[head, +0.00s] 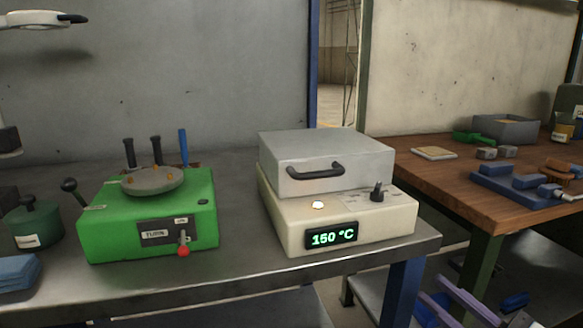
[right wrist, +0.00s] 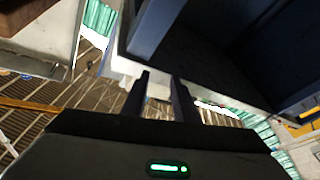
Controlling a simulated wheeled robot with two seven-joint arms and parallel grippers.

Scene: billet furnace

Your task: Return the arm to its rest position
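My right gripper (right wrist: 160,78) shows in the right wrist view. Its two dark fingers stand apart with an empty gap between them, so it is open and holds nothing. A dark blue-grey bench frame or underside (right wrist: 215,50) is close beyond the fingers on the right, and I see no contact.
A green turning device (head: 150,225) with a round plate stands left of the furnace on the metal bench (head: 265,285). A wooden table (head: 440,180) with trays and blue fixtures is at the right.

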